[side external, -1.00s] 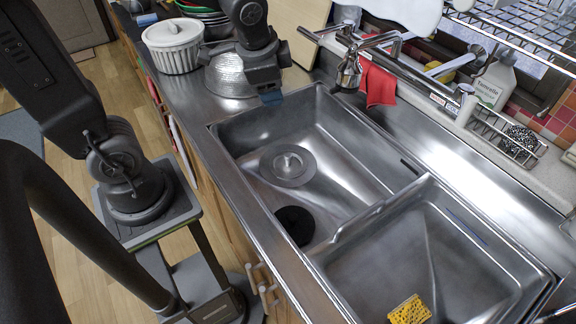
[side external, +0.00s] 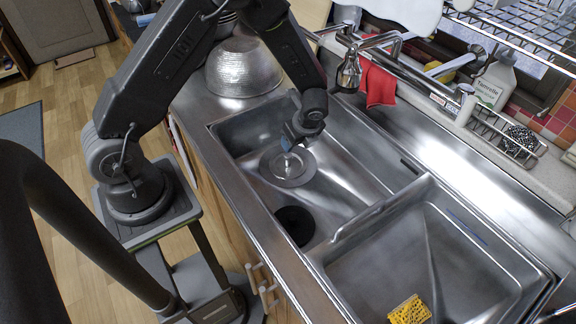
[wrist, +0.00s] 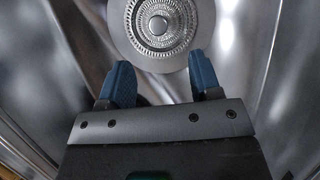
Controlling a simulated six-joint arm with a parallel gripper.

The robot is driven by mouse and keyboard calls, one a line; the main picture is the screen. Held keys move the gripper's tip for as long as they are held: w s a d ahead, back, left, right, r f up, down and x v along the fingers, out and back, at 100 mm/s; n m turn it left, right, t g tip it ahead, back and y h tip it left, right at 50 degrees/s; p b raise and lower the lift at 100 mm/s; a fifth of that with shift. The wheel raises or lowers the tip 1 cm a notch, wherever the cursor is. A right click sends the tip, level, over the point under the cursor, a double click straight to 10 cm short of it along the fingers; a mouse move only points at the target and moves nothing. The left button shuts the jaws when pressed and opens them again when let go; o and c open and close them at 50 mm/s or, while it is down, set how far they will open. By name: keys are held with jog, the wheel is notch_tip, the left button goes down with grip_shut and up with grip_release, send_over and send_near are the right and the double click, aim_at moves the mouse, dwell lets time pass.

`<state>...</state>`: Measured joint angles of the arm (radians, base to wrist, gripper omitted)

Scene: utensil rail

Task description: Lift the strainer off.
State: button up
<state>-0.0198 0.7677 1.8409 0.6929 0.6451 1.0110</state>
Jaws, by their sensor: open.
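The strainer (side external: 289,172) is a round grey metal disc with a small raised knob in its middle, lying on the floor of the left sink basin. In the wrist view the strainer (wrist: 158,48) shows concentric rings around a bright centre, and its top edge is cut off by the frame. My gripper (side external: 287,144) is inside the basin, above the strainer and close to its knob. In the wrist view my gripper (wrist: 155,80) has its blue fingers spread apart with nothing between them, just below the strainer in the picture. I cannot tell whether a fingertip touches the knob.
A round black opening (side external: 295,224) lies beside the strainer. The basin walls and the divider to the right basin (side external: 425,250), which holds a yellow sponge (side external: 409,311), bound the space. The faucet (side external: 350,70) and red cloth (side external: 378,84) are behind; a metal bowl (side external: 240,68) stands left.

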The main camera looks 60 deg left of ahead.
aim_at(288, 155)
jog(key=x, duration=1)
jog(key=shift+s+f, duration=0.15)
jog(key=c, duration=1)
notch_tip(288, 155, up, 11)
jog(key=shift+r, duration=0.1)
jog(key=shift+c, duration=0.2)
